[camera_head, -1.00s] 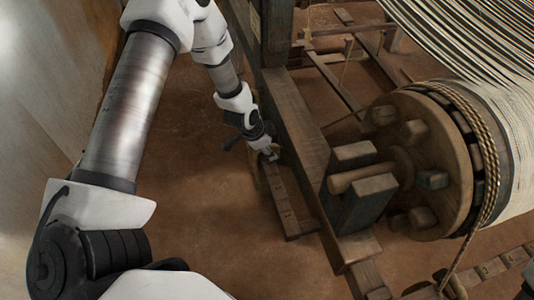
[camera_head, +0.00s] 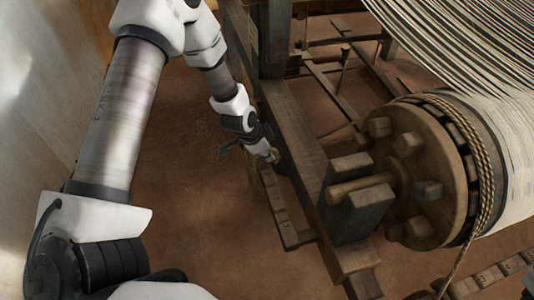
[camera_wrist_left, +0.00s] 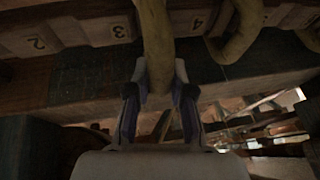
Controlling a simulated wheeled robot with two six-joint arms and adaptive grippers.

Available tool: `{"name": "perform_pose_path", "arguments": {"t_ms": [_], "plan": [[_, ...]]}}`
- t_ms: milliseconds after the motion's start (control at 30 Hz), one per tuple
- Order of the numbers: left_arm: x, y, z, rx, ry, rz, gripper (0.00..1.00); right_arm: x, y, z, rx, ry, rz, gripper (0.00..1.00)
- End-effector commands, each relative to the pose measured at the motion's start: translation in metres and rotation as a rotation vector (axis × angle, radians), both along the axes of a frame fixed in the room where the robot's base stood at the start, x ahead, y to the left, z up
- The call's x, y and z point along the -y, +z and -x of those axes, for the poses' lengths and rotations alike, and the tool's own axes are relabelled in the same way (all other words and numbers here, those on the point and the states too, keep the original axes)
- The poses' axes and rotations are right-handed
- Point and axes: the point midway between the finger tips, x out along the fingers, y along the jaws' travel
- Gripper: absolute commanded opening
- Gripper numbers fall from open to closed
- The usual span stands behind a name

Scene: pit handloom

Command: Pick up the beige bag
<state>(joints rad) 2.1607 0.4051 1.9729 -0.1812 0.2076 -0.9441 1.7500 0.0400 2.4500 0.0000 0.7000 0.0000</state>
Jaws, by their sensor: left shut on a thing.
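My left gripper (camera_head: 271,155) reaches down beside the loom's side beam. In the left wrist view its two fingers (camera_wrist_left: 160,92) are shut on a narrow, strap-like olive-beige piece (camera_wrist_left: 155,35), which I take to be part of the beige bag. The rest of it runs out of the top of that view. In the head view only a small tan bit shows at the fingertips, and the arm and beam hide the rest. My right gripper does not show.
A second olive-beige strap-like piece (camera_wrist_left: 241,35) lies beside a rail with numbered labels (camera_wrist_left: 110,30). The loom's beam (camera_head: 300,140) stands close on the gripper's right. The warp roller (camera_head: 425,175) is further right. Brown floor (camera_head: 190,200) lies open to the left.

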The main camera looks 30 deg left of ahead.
Motion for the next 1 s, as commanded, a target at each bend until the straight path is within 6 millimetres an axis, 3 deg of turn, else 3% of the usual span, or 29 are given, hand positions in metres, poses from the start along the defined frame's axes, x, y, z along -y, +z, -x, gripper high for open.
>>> {"name": "perform_pose_path", "arguments": {"t_ms": [67, 467, 1000], "plan": [[0.0, 0.009, -0.001, 0.003, 0.001, 0.0, 0.0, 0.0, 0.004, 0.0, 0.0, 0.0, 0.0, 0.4], [-0.011, 0.009, 0.038, 0.0, 0.004, 0.003, 0.0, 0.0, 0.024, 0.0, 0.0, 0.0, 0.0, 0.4], [-0.042, 0.01, 0.154, -0.001, 0.005, 0.003, 0.0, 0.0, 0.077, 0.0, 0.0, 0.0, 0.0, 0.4]]}}
